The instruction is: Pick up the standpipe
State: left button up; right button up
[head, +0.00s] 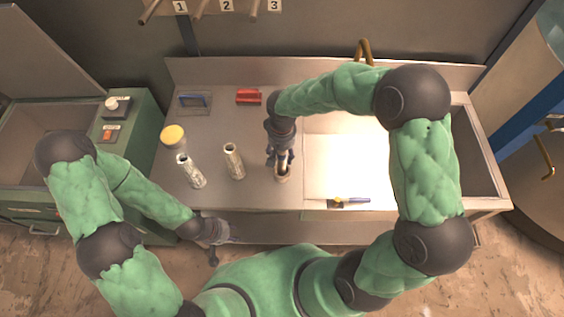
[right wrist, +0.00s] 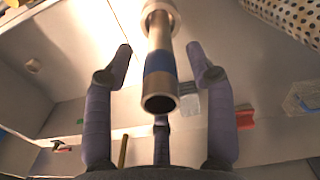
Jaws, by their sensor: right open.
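The standpipe is a metal tube with a blue band (right wrist: 159,75) in the right wrist view; its open end faces the camera. In the head view only a small part of it (head: 283,173) shows below my right gripper (head: 281,158), at the front of the worktop. The right gripper's fingers (right wrist: 160,62) are spread around the tube with visible gaps at both sides, so it is open and holds nothing. My left gripper (head: 214,235) hangs low in front of the worktop's front edge; its fingers are too small to read.
Two patterned cylinders (head: 191,171) (head: 234,161) stand left of the standpipe. A yellow-lidded jar (head: 173,135), a blue-handled tool (head: 194,101) and a red object (head: 249,97) lie further back. A sink basin (head: 473,150) is at right.

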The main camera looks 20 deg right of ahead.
jog(key=shift+w+f, duration=0.1)
jog(key=shift+f, duration=1.15)
grip_shut()
jog(key=shift+r, duration=0.15)
